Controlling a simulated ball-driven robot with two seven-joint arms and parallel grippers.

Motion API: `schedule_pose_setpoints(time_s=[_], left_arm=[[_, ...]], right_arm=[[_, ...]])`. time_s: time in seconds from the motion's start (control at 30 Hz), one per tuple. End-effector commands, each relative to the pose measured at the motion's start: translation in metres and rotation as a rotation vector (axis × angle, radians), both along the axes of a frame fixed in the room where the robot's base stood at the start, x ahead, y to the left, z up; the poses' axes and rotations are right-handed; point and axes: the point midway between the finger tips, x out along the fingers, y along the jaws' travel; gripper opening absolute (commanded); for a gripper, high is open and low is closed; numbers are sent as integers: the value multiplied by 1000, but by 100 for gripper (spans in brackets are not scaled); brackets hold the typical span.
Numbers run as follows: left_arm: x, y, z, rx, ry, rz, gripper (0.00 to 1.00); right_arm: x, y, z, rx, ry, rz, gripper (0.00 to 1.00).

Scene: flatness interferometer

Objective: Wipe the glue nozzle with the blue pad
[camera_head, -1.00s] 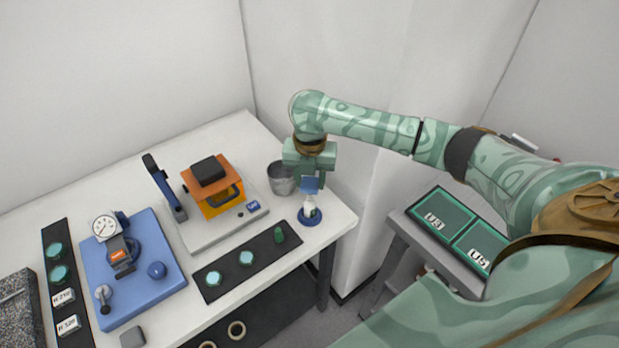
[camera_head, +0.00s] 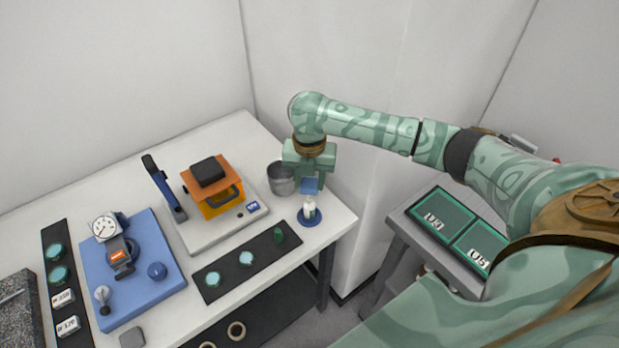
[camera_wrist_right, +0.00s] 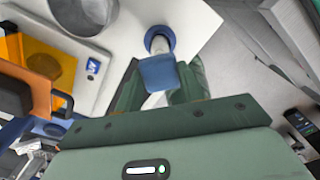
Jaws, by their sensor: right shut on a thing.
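The glue bottle (camera_head: 309,211) stands upright in a round blue base (camera_head: 311,221) near the right corner of the white table; its nozzle is hidden by the pad. My right gripper (camera_head: 309,179) points down above the bottle and is shut on the blue pad (camera_head: 309,186). In the right wrist view the blue pad (camera_wrist_right: 159,72) sits between the fingers of the right gripper (camera_wrist_right: 158,88), in front of the bottle top and the blue base (camera_wrist_right: 160,38). I cannot tell whether the pad touches the nozzle. My left gripper is out of view.
A metal cup (camera_head: 281,180) stands close left of my right gripper. The orange and yellow device (camera_head: 220,196) is further left on a pale plate. A black strip (camera_head: 228,278) with green discs lies in front. A side stand (camera_head: 402,222) holds green trays at right.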

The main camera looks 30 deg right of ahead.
Motion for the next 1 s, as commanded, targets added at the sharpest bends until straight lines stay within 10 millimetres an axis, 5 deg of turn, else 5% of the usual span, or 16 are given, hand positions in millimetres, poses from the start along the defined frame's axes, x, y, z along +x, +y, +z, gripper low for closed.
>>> schedule_pose_setpoints(time_s=[1.0], left_arm=[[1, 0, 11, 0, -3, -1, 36]], right_arm=[[-3, 4, -3, 0, 1, 1, 20]])
